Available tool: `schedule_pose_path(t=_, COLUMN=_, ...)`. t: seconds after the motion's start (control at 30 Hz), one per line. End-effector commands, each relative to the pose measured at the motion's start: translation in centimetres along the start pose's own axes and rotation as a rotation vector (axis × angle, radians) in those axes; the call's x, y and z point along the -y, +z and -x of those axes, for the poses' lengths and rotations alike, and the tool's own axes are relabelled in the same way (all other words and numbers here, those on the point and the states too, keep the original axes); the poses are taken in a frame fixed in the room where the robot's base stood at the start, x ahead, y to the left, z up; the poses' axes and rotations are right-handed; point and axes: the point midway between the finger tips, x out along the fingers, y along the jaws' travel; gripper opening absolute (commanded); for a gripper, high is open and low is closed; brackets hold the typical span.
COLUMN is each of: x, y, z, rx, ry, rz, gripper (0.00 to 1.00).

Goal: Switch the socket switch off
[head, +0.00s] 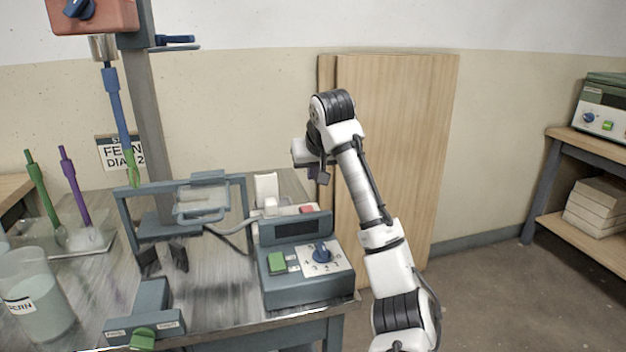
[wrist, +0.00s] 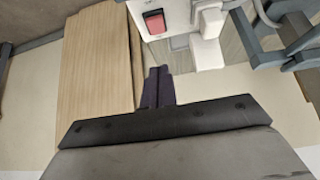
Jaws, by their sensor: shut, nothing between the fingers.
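The socket switch is a small red rocker (head: 307,209) on a pale socket block (head: 290,211) at the back right of the table, behind the blue-grey control box. In the wrist view the red rocker (wrist: 154,22) sits on the white socket face beside a white plug (wrist: 208,20). I cannot tell which way the rocker is tipped. My gripper (head: 321,178) is above the socket block in the head view. Its dark fingers (wrist: 158,73) are together and empty. In the wrist view they appear below the rocker, apart from it.
The control box (head: 292,291) with a green button and blue knob stands in front of the socket. A mixer stand (head: 149,110) with a clamp frame is to the left. Wooden boards (head: 405,150) lean on the wall behind my arm.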

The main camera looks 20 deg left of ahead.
Motion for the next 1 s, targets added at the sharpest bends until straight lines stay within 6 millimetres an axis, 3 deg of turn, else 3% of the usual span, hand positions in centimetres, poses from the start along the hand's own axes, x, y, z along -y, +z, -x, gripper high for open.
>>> schedule_pose_path(t=0.4, x=-0.1, y=0.7, z=-8.7, rx=0.001, ry=0.001, rz=-0.001, gripper=0.00)
schedule_pose_path(t=0.63, x=0.0, y=2.5, z=-10.4, rx=0.000, ry=0.000, rz=0.001, gripper=0.00)
schedule_pose_path(t=1.0, x=0.1, y=2.9, z=-10.7, rx=-0.001, ry=0.000, rz=0.001, gripper=0.00)
